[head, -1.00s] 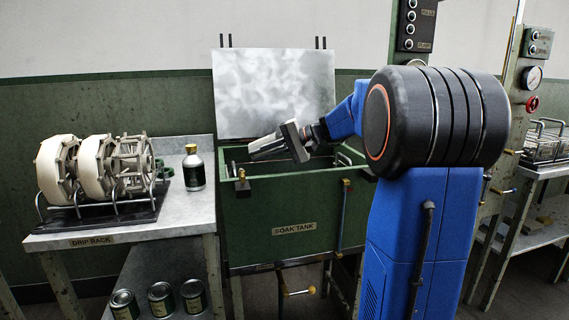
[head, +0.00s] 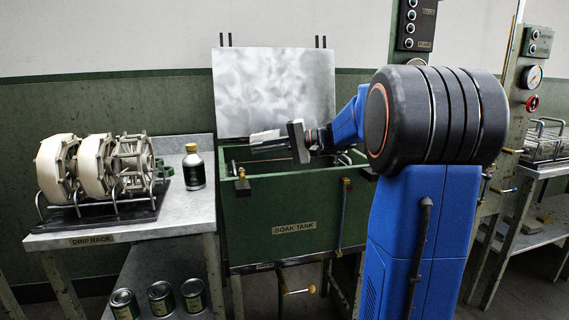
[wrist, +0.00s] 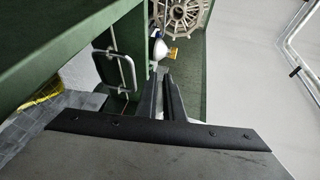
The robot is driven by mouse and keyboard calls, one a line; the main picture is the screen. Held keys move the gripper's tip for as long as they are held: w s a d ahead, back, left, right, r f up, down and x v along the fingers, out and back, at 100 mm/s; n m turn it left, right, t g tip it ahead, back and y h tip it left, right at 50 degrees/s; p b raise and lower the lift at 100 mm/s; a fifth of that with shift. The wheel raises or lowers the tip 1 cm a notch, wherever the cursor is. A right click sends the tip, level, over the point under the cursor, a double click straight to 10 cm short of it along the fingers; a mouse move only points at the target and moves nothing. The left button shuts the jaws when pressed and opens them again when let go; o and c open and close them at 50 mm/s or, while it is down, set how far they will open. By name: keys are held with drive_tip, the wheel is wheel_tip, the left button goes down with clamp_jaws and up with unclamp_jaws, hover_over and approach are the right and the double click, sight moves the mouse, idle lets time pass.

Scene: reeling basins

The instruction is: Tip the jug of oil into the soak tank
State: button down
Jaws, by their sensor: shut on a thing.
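My gripper (head: 268,143) is above the green soak tank (head: 290,200), pointing left and nearly level. It is shut on a pale thing (head: 264,135), mostly hidden by the fingers; I cannot tell whether it is the jug of oil. In the wrist view the two dark fingers (wrist: 164,97) are close together, with a little white between them. The tank's top is open and its inside is mostly hidden by the front wall. A dark bottle with a pale shoulder and gold cap (head: 194,170) stands upright on the drip rack table, left of the tank.
A grey lid (head: 274,90) stands upright behind the tank. White reels (head: 95,165) sit on the drip rack table (head: 180,215). Several cans (head: 160,298) stand on the shelf below. A control post (head: 520,100) and a wire basket (head: 545,145) are at the right.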

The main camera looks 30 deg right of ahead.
sight(261, 134)
drive_tip(key=shift+r, duration=0.1)
drive_tip(key=shift+r+t+y, duration=0.3)
drive_tip(key=shift+r, duration=0.1)
drive_tip(key=shift+w+a+r, duration=0.15)
drive_tip(key=shift+a+r, duration=0.05)
drive_tip(key=shift+r, duration=0.1)
drive_tip(key=shift+r+t+y+p, duration=0.2)
drive_tip(key=shift+t+y+p, duration=0.1)
drive_tip(key=shift+y+p, duration=0.1)
drive_tip(key=shift+d+r+t+y+p, duration=0.15)
drive_tip(key=shift+r+t+y, duration=0.2)
drive_tip(key=shift+r, duration=0.3)
drive_tip(key=shift+d+r+t+y+p, duration=0.15)
drive_tip(key=shift+r+t+y, duration=0.15)
drive_tip(key=shift+r, duration=0.3)
